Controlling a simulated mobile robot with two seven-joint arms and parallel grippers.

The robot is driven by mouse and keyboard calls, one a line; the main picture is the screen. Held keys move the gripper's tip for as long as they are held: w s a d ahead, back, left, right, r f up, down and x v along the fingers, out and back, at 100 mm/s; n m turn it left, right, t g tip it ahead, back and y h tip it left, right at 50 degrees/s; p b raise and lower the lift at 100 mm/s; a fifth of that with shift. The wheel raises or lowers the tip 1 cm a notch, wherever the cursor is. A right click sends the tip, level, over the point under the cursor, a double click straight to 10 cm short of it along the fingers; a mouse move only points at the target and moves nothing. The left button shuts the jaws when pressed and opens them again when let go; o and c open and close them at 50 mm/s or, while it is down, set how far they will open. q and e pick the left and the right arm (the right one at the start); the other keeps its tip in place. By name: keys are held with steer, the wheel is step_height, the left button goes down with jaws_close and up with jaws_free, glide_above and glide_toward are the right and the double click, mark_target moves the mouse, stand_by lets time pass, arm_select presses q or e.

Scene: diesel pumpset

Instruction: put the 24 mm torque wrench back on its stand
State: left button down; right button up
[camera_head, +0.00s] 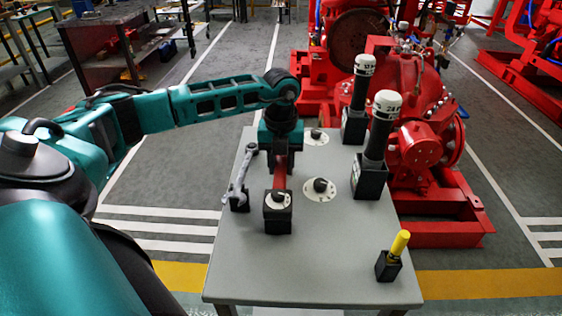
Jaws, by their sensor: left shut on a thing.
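My left gripper (281,152) points down over the grey table. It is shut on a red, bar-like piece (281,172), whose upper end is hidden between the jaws. The red piece reaches down to a black block with a pale round top (278,208); I cannot tell whether it is seated in the block or behind it. A tall black tool with a white cap (378,128), apparently marked 24, stands upright in a black stand (369,181) at the table's right side. A similar white-capped tool (360,92) stands behind it. My right gripper is not in view.
A silver wrench (241,175) leans in a small block left of the gripper. Pale discs with black knobs (320,188) (316,136) lie mid-table. A yellow-handled tool (399,243) stands front right. The front of the table (310,275) is clear. Red pump machinery (420,150) stands behind.

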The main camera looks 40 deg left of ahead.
arm_select(q)
steer(key=shift+f+b, duration=0.65)
steer(key=shift+f, duration=0.3)
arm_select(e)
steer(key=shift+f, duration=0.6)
arm_select(q)
steer(key=c, duration=0.9)
jaws_free()
steer(key=shift+o, duration=1)
steer(key=shift+f, duration=0.1)
step_height(320, 180, up, 6)
steer(key=shift+r+p, duration=0.2)
steer(key=shift+p, duration=0.2)
step_height(320, 180, up, 6)
steer(key=shift+f+p, duration=0.1)
steer(key=shift+p, duration=0.2)
steer(key=shift+r, duration=0.5)
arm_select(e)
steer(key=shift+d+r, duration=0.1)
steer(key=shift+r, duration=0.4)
